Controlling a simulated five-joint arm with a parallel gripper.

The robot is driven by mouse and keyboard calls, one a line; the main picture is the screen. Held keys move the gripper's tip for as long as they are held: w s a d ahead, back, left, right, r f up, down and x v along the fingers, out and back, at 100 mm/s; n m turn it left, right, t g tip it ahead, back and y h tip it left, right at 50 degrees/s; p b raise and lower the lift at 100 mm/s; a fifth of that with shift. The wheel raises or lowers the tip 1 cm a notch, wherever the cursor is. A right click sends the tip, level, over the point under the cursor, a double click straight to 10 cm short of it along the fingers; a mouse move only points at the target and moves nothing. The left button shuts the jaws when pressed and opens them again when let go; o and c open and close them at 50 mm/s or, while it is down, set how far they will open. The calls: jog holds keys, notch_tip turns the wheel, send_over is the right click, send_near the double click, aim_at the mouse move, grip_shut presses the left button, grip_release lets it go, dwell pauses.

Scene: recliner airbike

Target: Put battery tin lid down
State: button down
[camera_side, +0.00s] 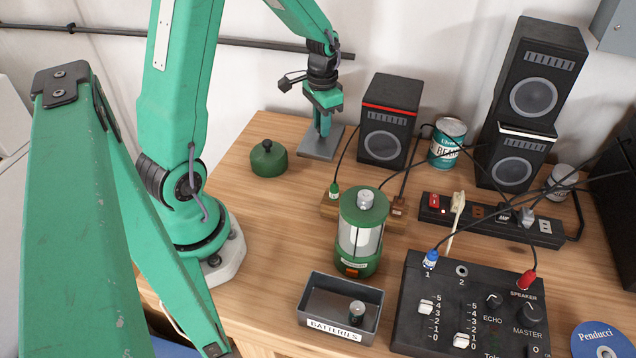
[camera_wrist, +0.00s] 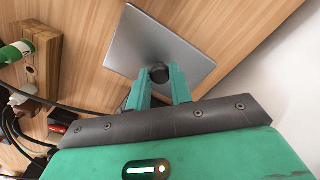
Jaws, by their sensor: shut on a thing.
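The battery tin lid (camera_side: 314,148) is a flat grey square plate with a black knob. It is at the back of the table, left of the red-striped speaker, and also shows in the wrist view (camera_wrist: 135,45). My gripper (camera_side: 324,128) points down and is shut on the knob; both fingers show in the wrist view (camera_wrist: 160,76). The lid looks level, at or very close to the tabletop; I cannot tell whether it touches. The battery tin (camera_side: 318,321), a grey box labelled BATTERIES, stands open at the front with a battery (camera_side: 356,312) inside.
A green lantern (camera_side: 362,232) with cables is in front. Bare wood (camera_side: 285,215) lies between canister and lantern. The wall is behind.

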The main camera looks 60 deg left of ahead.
jog(key=shift+f, duration=1.7)
jog(key=shift+f, duration=0.1)
jog(key=c, duration=1.3)
grip_release()
jog(key=shift+o, duration=0.2)
notch_tip(320, 180, up, 12)
